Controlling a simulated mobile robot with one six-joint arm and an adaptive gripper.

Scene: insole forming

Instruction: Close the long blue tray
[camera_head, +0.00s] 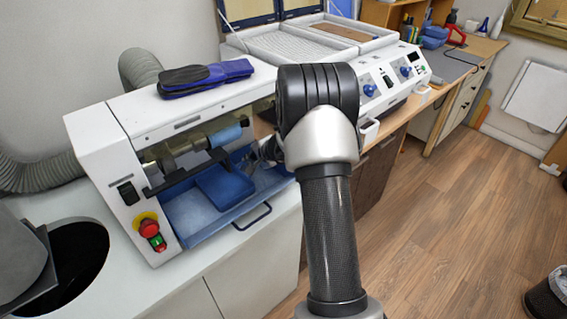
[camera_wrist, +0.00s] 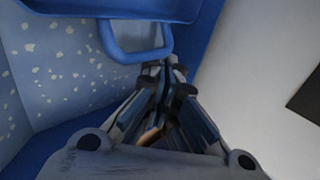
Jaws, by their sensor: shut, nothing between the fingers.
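The long blue tray (camera_head: 185,215) is pulled out from the front of the white machine, with a dark handle (camera_head: 252,217) on its front wall. A darker blue box-shaped piece (camera_head: 222,188) sits in it. My gripper (camera_head: 264,152) is at the tray's right end, partly hidden behind my arm. In the wrist view my gripper (camera_wrist: 164,70) is shut and empty, over speckled blue tray surface (camera_wrist: 60,65). A blue loop (camera_wrist: 140,52) shows close beside the fingertips. I cannot tell whether they touch.
The white machine (camera_head: 95,125) has a red stop button (camera_head: 148,228) at its left end. Blue-and-black insoles (camera_head: 205,75) lie on top. A blue roller (camera_head: 224,136) hangs above the tray. A round dark opening (camera_head: 80,250) is at lower left.

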